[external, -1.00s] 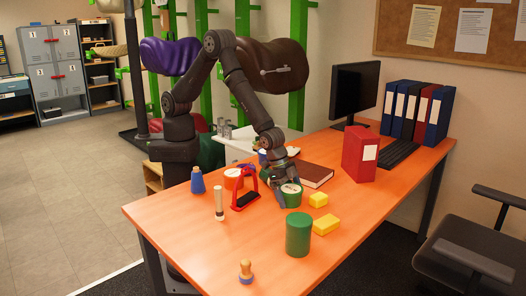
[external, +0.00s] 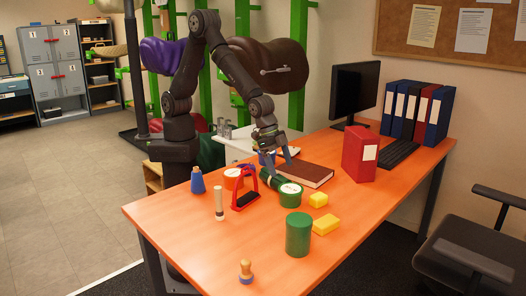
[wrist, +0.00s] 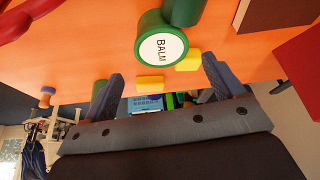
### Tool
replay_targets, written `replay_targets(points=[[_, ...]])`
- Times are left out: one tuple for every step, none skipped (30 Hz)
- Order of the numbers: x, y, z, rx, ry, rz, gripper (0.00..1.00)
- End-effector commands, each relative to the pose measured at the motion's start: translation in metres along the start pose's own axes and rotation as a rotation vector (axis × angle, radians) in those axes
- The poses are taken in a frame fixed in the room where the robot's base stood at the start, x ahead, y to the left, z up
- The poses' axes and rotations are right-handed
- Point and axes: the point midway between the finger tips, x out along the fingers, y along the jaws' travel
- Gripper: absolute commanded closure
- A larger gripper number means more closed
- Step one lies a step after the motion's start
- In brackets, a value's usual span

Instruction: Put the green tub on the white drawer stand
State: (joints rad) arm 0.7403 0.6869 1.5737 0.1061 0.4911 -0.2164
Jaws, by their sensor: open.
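A green tub (external: 290,200) with a white lid stands on the orange table. In the wrist view the lid of this tub (wrist: 163,48) reads BALM. Another green cylindrical piece (external: 268,178) touches or nearly touches it on the far left side. A taller plain green cylinder (external: 298,236) stands nearer the front. My gripper (external: 276,160) is open and empty, above and behind the lidded tub. In the wrist view its fingers (wrist: 163,88) are spread wide with nothing held between them. The white drawer stand (external: 232,143) is behind the table, partly hidden by my arm.
Two yellow blocks (external: 318,200) (external: 326,224) lie right of the tub. A red-handled item (external: 245,188), a white-and-wood bottle (external: 219,203) and a blue bottle (external: 198,181) stand left. A brown book (external: 305,174) and red binder (external: 360,155) are behind right.

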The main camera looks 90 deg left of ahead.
Motion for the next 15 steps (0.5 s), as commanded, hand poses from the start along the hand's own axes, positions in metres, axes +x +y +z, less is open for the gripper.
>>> replay_targets(points=[[0.000,0.000,0.000,0.000,0.000,0.000,0.14],[0.000,0.000,0.000,0.000,0.000,0.000,0.14],[0.000,0.000,0.000,0.000,0.000,0.000,0.14],[0.000,0.000,0.000,0.000,0.000,0.000,0.14],[0.000,0.000,0.000,0.000,0.000,0.000,0.14],[0.000,0.000,0.000,0.000,0.000,0.000,0.14],[0.000,0.000,0.000,0.000,0.000,0.000,0.14],[0.000,0.000,0.000,0.000,0.000,0.000,0.14],[0.000,-0.001,0.000,0.001,-0.001,0.001,0.14],[0.001,-0.001,0.001,0.002,-0.004,0.002,0.14],[0.001,-0.002,0.002,0.005,-0.008,0.003,0.14],[0.002,-0.005,0.003,0.014,-0.016,0.007,0.14],[0.002,-0.007,0.005,0.023,-0.024,0.011,0.14],[0.003,-0.011,0.008,0.034,-0.035,0.017,0.14],[0.004,-0.015,0.011,0.051,-0.051,0.028,0.14]])
